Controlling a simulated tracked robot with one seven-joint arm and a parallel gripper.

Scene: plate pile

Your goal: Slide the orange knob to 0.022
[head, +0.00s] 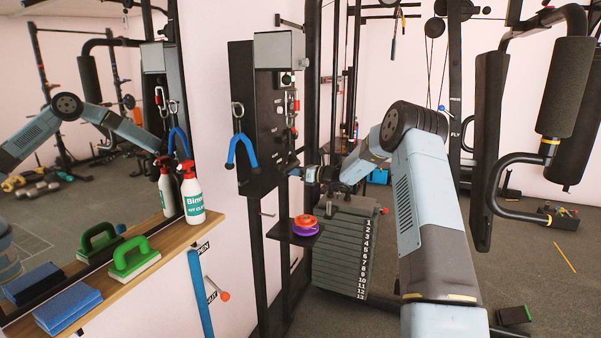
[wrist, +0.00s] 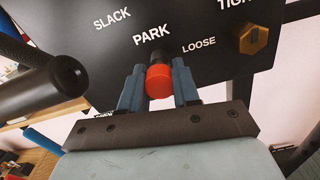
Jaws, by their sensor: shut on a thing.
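The orange knob (wrist: 158,82) is round and sits between the two blue-grey fingers of my gripper (wrist: 158,72) in the wrist view, just below the word PARK. My gripper is shut on it. Behind it is a black panel (wrist: 180,50) with the labels SLACK, PARK, LOOSE and a partly cut-off word at upper right. In the head view my gripper (head: 295,176) reaches the right edge of the upright black panel (head: 243,110). There the knob is hidden or too small to make out, and I cannot read its slide position.
A brass hex part (wrist: 250,38) is right of the knob, and a thick black cylinder (wrist: 45,85) is left. A small shelf (head: 292,234) with coloured discs is below my gripper. The weight stack (head: 340,250) stands close to my arm. A lever with an orange end (head: 224,296) is lower left.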

